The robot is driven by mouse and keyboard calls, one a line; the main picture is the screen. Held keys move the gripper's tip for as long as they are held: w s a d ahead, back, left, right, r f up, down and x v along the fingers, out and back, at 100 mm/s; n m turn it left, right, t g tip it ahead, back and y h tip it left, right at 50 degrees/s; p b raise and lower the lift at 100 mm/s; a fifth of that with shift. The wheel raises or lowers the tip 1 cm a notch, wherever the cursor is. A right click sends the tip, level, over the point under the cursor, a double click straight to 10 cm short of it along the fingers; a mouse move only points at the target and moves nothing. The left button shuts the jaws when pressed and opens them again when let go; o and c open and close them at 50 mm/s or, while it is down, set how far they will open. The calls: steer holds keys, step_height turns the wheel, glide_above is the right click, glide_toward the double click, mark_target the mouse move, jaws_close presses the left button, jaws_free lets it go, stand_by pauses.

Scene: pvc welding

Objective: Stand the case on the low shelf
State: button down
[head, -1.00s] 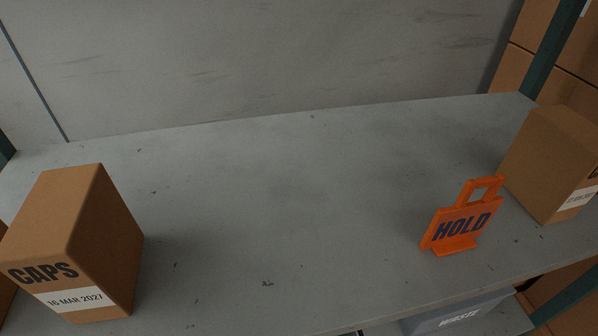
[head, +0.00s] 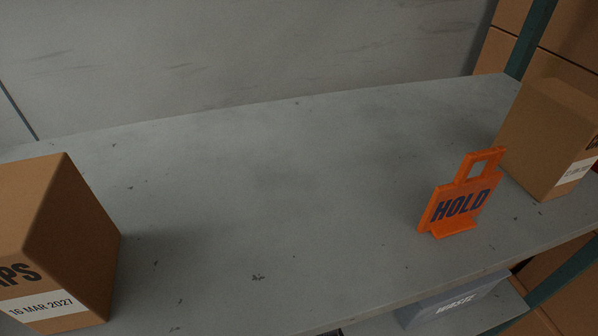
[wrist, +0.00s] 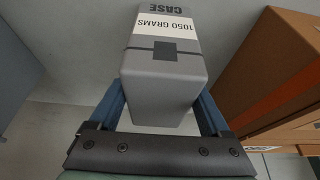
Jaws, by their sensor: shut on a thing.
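Neither the case nor my gripper shows in the head view. A broad grey shelf (head: 260,200) fills the head view, and part of a lower shelf (head: 497,309) shows beneath its front edge. I cannot tell which surface is under the case.
A brown caps box (head: 60,235) stands at the shelf's left, another brown box (head: 545,140) at its right. An orange HOLD sign (head: 460,205) stands near the right box. The shelf's middle is clear. A grey WASTE bin (head: 455,300) sits below. Brown boxes (wrist: 275,70) are right of the case.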

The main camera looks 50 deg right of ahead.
steer(key=shift+w+f, duration=0.1)
steer(key=shift+w, duration=0.1)
jaws_free()
steer(key=shift+s+f, duration=0.1)
steer(key=shift+s, duration=0.05)
steer(key=shift+r, duration=0.3)
steer(key=p+v, duration=0.4)
steer(key=v, duration=0.7)
steer(key=shift+s+a+r, duration=0.15)
steer(key=shift+a+r, duration=0.05)
steer(key=shift+r, duration=0.1)
